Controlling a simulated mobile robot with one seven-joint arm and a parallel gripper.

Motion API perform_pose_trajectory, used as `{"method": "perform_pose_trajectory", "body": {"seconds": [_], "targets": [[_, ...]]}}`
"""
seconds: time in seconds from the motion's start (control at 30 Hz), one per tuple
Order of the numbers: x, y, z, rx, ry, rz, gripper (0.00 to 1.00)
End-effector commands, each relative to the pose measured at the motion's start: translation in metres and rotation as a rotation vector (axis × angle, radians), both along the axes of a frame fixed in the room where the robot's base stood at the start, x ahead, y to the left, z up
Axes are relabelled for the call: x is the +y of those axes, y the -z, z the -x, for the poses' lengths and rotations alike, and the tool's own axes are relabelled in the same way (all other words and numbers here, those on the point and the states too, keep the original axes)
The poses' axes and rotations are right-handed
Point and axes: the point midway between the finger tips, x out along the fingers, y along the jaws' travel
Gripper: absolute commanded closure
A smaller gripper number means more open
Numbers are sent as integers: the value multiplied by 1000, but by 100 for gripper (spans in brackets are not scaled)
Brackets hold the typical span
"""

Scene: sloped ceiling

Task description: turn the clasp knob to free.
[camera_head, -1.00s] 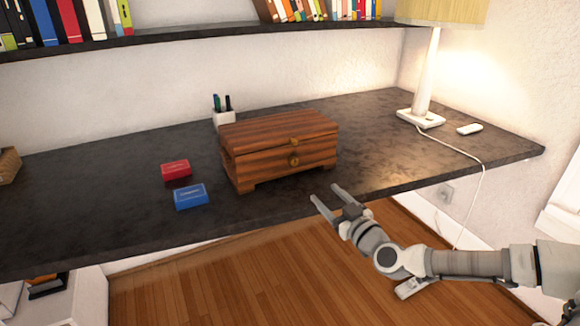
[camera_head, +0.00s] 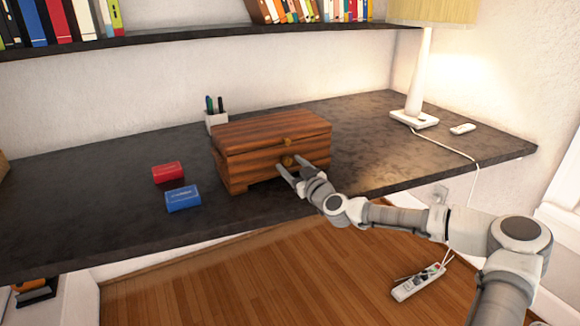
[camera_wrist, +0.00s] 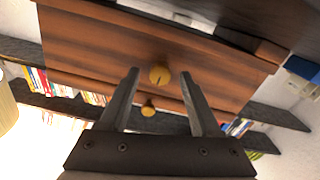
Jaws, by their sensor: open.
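A closed striped wooden box (camera_head: 240,160) stands on the dark desk. On its front is a round brass clasp knob (camera_head: 288,160), with a smaller brass knob (camera_head: 287,141) above it on the lid. In the wrist view, the clasp knob (camera_wrist: 160,74) shows a dark line across its face, and the smaller knob (camera_wrist: 148,108) appears below it. My gripper (camera_head: 288,168) is open in front of the box; it also shows in the wrist view (camera_wrist: 159,72). Its two fingers point at the box front, one on each side of the clasp knob. I see gaps between knob and fingers.
A red box (camera_head: 168,172) and a blue box (camera_head: 183,198) lie left of the wooden box. A pen cup (camera_head: 215,121) stands behind it. A lamp (camera_head: 415,120) stands at the back right.

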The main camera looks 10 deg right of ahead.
Motion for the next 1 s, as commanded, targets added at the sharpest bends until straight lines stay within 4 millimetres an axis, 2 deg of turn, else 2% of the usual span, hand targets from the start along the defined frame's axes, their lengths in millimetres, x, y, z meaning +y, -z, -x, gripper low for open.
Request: {"method": "perform_pose_trajectory", "body": {"seconds": [0.17, 0.47, 0.8, 1.0], "targets": [[3, 0, -10, 0, 0, 0, 36], [4, 0, -11, 0, 0, 0, 38], [3, 0, -11, 0, 0, 0, 99], [4, 0, -10, 0, 0, -1, 100]]}}
